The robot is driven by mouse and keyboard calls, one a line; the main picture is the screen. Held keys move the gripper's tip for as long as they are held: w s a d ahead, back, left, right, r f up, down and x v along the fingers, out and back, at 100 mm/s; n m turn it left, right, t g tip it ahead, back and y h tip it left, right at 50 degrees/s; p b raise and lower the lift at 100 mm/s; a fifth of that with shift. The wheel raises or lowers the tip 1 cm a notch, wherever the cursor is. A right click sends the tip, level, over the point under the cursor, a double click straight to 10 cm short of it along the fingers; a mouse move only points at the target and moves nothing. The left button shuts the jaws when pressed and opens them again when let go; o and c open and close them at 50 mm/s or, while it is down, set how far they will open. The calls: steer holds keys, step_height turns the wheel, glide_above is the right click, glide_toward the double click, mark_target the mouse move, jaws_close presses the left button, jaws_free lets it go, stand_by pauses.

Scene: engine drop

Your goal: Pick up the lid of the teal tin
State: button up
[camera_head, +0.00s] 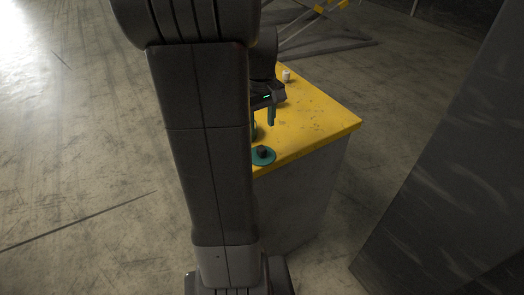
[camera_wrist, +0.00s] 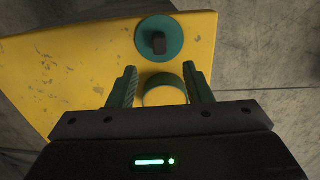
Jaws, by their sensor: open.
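The teal lid (camera_head: 264,156), a flat disc with a dark knob, lies on the yellow tabletop near its front edge. In the wrist view the lid (camera_wrist: 172,44) is at the top, beyond my fingertips. The round teal tin (camera_wrist: 165,97) stands open beside it, apart from the lid; its rim shows between my fingers, with a yellowish inside. In the head view only a sliver of the tin (camera_head: 254,130) shows beside my arm. My gripper (camera_wrist: 159,76) is open and empty, over the tin; in the head view my gripper (camera_head: 268,118) is partly hidden by my arm.
The yellow-topped table (camera_head: 325,120) has a clear right side. A small white object (camera_head: 287,76) stands at its far end. A tall dark panel (camera_head: 450,170) rises at the right. A yellow-and-grey frame (camera_head: 315,30) lies on the floor behind.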

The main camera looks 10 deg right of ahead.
mark_target(262, 147)
step_height(262, 147, down, 9)
steer(key=shift+f, duration=0.15)
stand_by(0.4)
steer(key=shift+c, duration=0.4)
jaws_close()
